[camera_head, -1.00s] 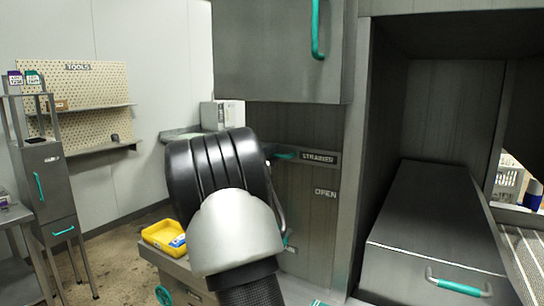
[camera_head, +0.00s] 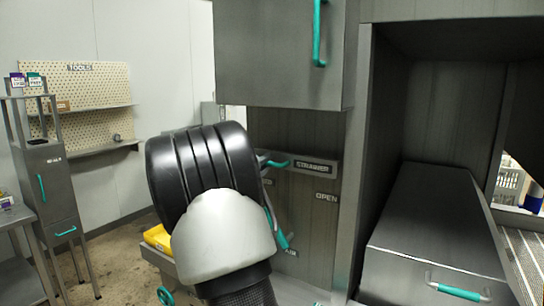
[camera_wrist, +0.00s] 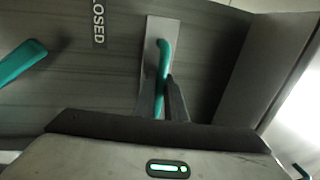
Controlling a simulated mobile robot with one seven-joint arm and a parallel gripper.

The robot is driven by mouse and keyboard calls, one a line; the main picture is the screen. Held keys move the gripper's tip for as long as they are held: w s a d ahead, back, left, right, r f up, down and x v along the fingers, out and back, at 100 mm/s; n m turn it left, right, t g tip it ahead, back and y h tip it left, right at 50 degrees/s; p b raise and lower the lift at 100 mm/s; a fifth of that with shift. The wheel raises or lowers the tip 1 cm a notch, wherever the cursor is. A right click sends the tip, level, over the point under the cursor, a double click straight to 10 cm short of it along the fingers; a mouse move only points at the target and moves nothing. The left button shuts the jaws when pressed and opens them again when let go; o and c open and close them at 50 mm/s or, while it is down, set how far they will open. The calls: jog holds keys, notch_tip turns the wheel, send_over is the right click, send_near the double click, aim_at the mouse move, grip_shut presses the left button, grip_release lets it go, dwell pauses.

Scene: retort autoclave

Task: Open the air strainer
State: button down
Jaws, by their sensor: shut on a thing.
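The air strainer shows as a grey plate marked STRAINER (camera_head: 313,168), with a teal handle (camera_head: 277,163) at its left end, standing slightly out from the dark panel. In the wrist view the plate (camera_wrist: 152,62) runs up and down, and the teal handle (camera_wrist: 164,55) stands on it. My gripper (camera_wrist: 164,92) is shut on this handle, with a dark finger on each side. In the head view my own wrist hides the fingers. The word OPEN (camera_head: 326,197) is on the panel below the plate. The word CLOSED (camera_wrist: 98,22) shows in the wrist view.
A second teal handle (camera_head: 282,232) is below the strainer; a teal handle also shows at the wrist view's left (camera_wrist: 20,60). A cabinet (camera_head: 283,60) overhangs above. A large dark box (camera_head: 433,225) is to the right. A yellow bin (camera_head: 157,238) is behind my arm.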

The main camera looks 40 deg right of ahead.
jog(key=r+p+v, duration=0.3)
jog(key=p+v, duration=0.5)
jog(key=v, duration=0.8)
jog(key=shift+s+a+p, duration=0.15)
jog(key=shift+a+p, duration=0.1)
jog(key=shift+p, duration=0.05)
jog(key=c, duration=2.1)
grip_release()
jog(key=v, duration=1.7)
jog(key=shift+a+b, duration=0.25)
jog(key=shift+b, duration=0.15)
